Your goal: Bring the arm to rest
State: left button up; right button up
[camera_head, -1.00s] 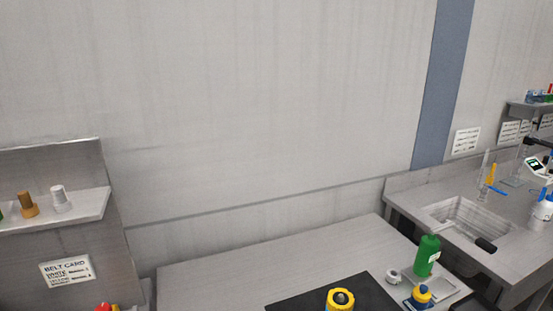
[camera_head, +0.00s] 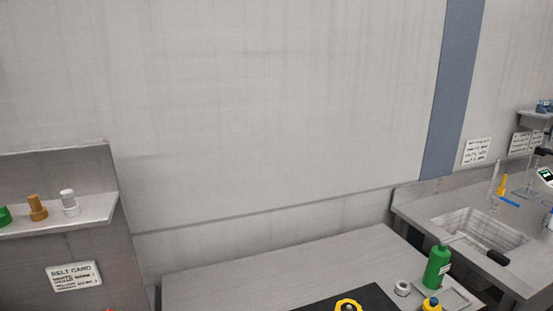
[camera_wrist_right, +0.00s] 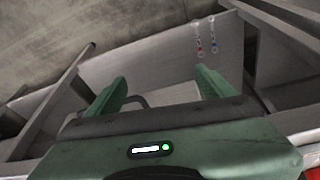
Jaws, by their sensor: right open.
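My right gripper (camera_wrist_right: 160,88) shows in the right wrist view with its two green fingers spread apart. Nothing is between the fingers. Grey metal panels and a floor lie beyond it. Neither gripper shows in the head view, and my left gripper is in no view.
A steel table (camera_head: 270,268) with a dark mat (camera_head: 385,298) stands in front. A green bottle (camera_head: 437,266) and a white ring-shaped item (camera_head: 402,288) stand on its right part. A sink (camera_head: 478,230) is at the right. A shelf (camera_head: 90,210) with small coloured pieces is at the left.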

jog(key=s+f+g+b, duration=0.1)
jog(key=s+f, duration=0.1)
jog(key=f, duration=0.9)
jog(key=s+f+b, duration=0.1)
jog(key=s+f, duration=0.1)
jog(key=f, duration=0.9)
jog(key=s+d+f+g+b, duration=0.1)
jog(key=s+d+f+b, duration=0.1)
jog(key=s+f, duration=1.4)
jog(key=shift+d, duration=0.6)
